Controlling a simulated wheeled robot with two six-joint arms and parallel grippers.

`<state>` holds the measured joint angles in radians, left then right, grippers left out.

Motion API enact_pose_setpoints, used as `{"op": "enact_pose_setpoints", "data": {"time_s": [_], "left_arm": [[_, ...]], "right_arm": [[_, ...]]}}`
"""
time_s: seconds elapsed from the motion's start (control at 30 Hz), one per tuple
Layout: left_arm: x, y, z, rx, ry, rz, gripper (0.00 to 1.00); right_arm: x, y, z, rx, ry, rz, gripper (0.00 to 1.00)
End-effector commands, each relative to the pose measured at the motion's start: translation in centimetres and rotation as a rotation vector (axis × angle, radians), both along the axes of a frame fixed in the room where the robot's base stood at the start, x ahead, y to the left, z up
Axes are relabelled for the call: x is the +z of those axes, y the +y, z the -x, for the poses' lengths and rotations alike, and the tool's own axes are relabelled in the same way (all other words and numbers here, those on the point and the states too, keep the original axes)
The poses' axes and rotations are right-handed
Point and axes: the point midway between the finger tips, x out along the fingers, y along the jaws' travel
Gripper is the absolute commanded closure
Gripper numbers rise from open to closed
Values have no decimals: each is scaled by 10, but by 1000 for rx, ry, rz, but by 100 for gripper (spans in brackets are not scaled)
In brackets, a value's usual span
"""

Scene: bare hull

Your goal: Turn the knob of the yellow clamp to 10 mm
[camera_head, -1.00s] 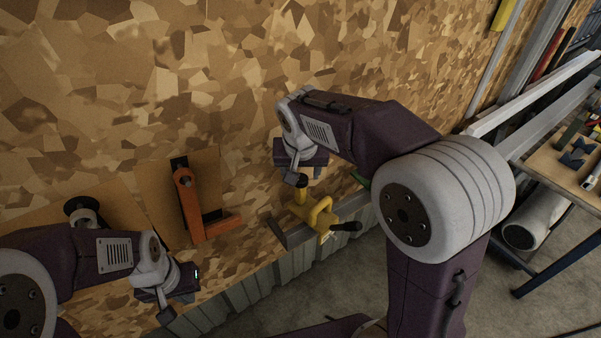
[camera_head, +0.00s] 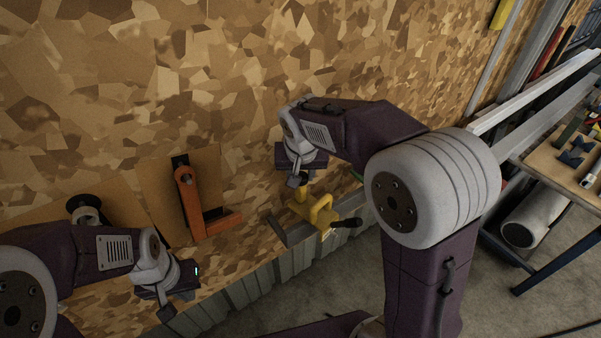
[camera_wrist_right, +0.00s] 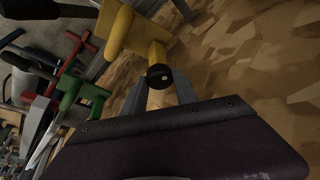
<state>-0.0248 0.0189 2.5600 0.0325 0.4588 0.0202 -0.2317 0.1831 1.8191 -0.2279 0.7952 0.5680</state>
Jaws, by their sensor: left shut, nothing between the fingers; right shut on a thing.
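In the right wrist view the clamp's yellow body (camera_wrist_right: 128,35) fills the upper middle. Its black-ended knob (camera_wrist_right: 159,77) lies between my right fingers. My right gripper (camera_head: 299,182) is shut on this knob; the fingers (camera_wrist_right: 160,95) partly hide it. I cannot read any scale or millimetre setting. My left gripper (camera_head: 166,311) is shut and empty, low at the left, well away from the clamp.
An orange clamp-like tool (camera_head: 192,202) hangs on a brown board left of the yellow clamp. A dark angled piece (camera_head: 278,231) lies close to the yellow clamp's left. A bench with tools (camera_head: 575,165) stands at the right. Green and red tools (camera_wrist_right: 80,92) show in the wrist view.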

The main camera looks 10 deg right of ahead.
Motion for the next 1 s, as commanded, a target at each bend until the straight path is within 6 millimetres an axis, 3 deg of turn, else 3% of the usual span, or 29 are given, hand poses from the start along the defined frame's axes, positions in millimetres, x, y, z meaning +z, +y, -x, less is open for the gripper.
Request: {"op": "enact_pose_setpoints", "data": {"time_s": [1.0], "left_arm": [[5,0,0,0,0,0,100]], "right_arm": [[2,-1,-1,134,-5,0,100]]}}
